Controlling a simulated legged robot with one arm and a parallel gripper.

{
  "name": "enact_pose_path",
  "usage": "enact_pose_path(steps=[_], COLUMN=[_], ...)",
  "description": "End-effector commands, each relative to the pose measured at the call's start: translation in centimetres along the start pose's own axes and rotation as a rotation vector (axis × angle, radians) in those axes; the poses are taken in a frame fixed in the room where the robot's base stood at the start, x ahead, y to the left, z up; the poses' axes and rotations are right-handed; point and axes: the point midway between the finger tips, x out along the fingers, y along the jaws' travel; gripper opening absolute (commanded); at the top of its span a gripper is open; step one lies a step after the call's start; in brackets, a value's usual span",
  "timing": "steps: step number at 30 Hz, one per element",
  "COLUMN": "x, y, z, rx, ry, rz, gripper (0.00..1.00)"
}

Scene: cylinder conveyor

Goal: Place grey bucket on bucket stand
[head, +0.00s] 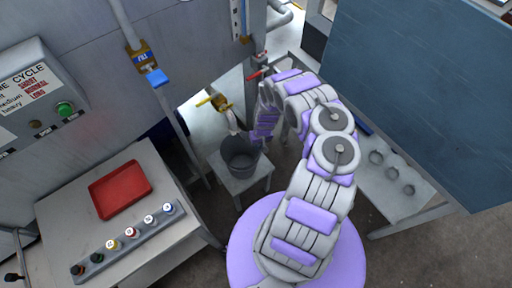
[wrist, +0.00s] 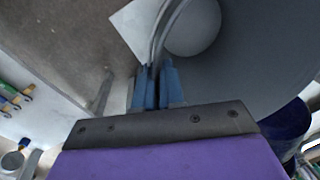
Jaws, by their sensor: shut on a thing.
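The dark grey bucket (head: 240,157) is upright over the small light-grey bucket stand (head: 246,184) in the middle of the head view. I cannot tell whether its base touches the stand's top. My gripper (head: 240,132) is at the bucket's far rim. In the wrist view, the blue fingers of my gripper (wrist: 157,84) are shut on the rim, and the bucket's inside (wrist: 255,60) fills the right. A light corner of the stand (wrist: 128,32) shows past the rim. My arm comes in from the right in the head view.
A yellow-handled valve (head: 221,102) on a pipe is just beyond the bucket. A bench (head: 400,205) with round holes stands at right.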

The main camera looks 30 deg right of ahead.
Motion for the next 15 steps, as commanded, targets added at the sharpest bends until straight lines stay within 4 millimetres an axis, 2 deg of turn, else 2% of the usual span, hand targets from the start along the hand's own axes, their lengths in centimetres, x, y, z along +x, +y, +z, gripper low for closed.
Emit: enact_pose_path(steps=[1, 6, 11, 15], x=[0.6, 0.5, 0.7, 2.4], y=[0.0, 0.0, 0.2, 0.5], z=[-1.0, -3.3, -3.7, -3.6], rx=[-0.004, -0.002, -0.001, 0.000], ry=[0.000, 0.003, -0.003, -0.004], rz=[0.001, 0.002, 0.002, 0.001], gripper=[0.00, 0.00, 0.00, 0.00])
